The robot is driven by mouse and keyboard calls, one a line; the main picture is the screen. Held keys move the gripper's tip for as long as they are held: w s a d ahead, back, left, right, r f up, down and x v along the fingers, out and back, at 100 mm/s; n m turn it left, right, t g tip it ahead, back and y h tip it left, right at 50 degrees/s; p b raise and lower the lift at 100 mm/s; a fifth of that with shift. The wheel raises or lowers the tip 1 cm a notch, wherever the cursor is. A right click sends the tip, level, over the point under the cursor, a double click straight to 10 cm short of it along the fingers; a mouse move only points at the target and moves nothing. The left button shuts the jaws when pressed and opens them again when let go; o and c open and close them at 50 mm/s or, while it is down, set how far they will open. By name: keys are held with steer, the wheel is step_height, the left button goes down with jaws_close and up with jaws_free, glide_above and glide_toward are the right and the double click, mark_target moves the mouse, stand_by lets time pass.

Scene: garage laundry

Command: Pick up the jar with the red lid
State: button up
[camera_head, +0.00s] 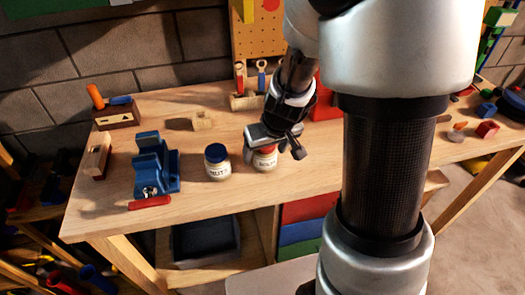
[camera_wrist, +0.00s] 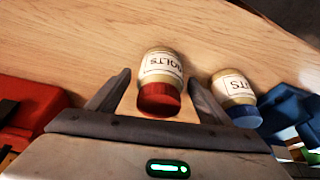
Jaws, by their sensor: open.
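The jar with the red lid (camera_head: 264,159) stands upright on the wooden workbench, its label reading "BOLTS". In the head view my gripper (camera_head: 277,140) is over it and hides part of the lid. In the wrist view the red-lidded jar (camera_wrist: 160,85) sits between the two open fingers of my gripper (camera_wrist: 160,92), with a visible gap on each side. A jar with a blue lid (camera_head: 217,163) stands just to its left in the head view. That blue-lidded jar (camera_wrist: 236,97) is just outside the right finger in the wrist view.
A blue vise (camera_head: 155,168) and a red bar (camera_head: 149,202) lie left of the jars on the workbench (camera_head: 215,212). A small wooden piece (camera_head: 202,121) and a tool holder (camera_head: 247,102) stand behind. The bench front near the jars is clear.

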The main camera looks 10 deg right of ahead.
steer(key=shift+f, duration=0.15)
steer(key=c, duration=1.4)
step_height(320, 180, up, 9)
steer(key=p, duration=0.4)
steer(key=shift+w, duration=0.1)
steer(key=shift+a+r+p, duration=0.1)
steer(key=shift+r+p, duration=0.25)
steer(key=shift+p, duration=0.45)
steer(key=shift+s+f+m+p, duration=0.1)
steer(key=shift+s+m+p, duration=0.2)
steer(key=shift+p, duration=0.65)
steer(key=shift+s+f+m+p, duration=0.35)
steer(key=shift+f+m+p, duration=0.15)
steer(key=shift+f+p, duration=0.4)
steer(key=shift+s+f+h, duration=0.15)
steer(key=shift+f+h, duration=0.15)
steer(key=shift+f, duration=0.05)
